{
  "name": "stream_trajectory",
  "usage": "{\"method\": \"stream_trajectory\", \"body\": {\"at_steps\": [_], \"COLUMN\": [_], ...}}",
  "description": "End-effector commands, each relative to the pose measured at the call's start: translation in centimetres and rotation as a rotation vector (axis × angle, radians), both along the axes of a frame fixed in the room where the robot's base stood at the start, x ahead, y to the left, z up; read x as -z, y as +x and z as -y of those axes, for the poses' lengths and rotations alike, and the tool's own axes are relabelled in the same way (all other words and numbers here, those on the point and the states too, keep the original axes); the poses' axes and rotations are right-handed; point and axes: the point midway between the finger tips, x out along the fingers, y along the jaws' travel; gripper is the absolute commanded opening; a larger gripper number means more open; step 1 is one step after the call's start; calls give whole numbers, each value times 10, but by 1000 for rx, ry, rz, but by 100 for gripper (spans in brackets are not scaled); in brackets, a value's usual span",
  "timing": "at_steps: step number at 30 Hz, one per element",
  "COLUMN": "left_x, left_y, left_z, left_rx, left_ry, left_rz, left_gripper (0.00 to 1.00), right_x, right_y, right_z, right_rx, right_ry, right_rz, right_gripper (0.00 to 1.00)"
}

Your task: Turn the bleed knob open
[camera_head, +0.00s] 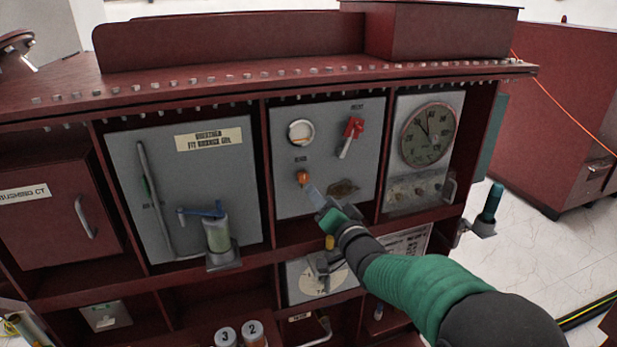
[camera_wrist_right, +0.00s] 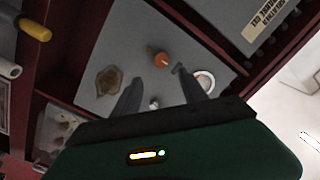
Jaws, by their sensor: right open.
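The bleed knob (camera_head: 303,177) is a small orange knob on the grey middle panel, below a round gauge (camera_head: 300,132). My right gripper (camera_head: 313,196) reaches in from the lower right, with its fingertips just below and right of the knob. In the right wrist view the orange knob (camera_wrist_right: 161,59) lies beyond the two open fingers (camera_wrist_right: 158,88), roughly between their tips and apart from them. The right gripper is open and empty. My left gripper is not in view.
A clock-like dial (camera_head: 429,135) sits on the right panel. A green-filled cylinder (camera_head: 217,236) stands on the left panel. Red cabinet dividers frame the panel.

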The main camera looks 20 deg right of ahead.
Motion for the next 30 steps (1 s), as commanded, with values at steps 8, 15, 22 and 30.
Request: {"method": "stream_trajectory", "body": {"at_steps": [8,15,22,30], "left_x": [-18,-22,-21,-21], "left_y": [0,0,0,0], "left_z": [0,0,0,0], "left_rx": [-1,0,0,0], "left_ry": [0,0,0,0], "left_rz": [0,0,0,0], "left_gripper": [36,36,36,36], "right_x": [-3,-2,-1,-1], "right_y": [65,86,87,86], "right_z": [-6,-8,-7,-7], "right_rx": [-1,-1,-1,-1], "right_ry": [-2,-1,-1,-2], "right_rz": [2,1,1,1], "right_gripper": [50,50,48,12]}}
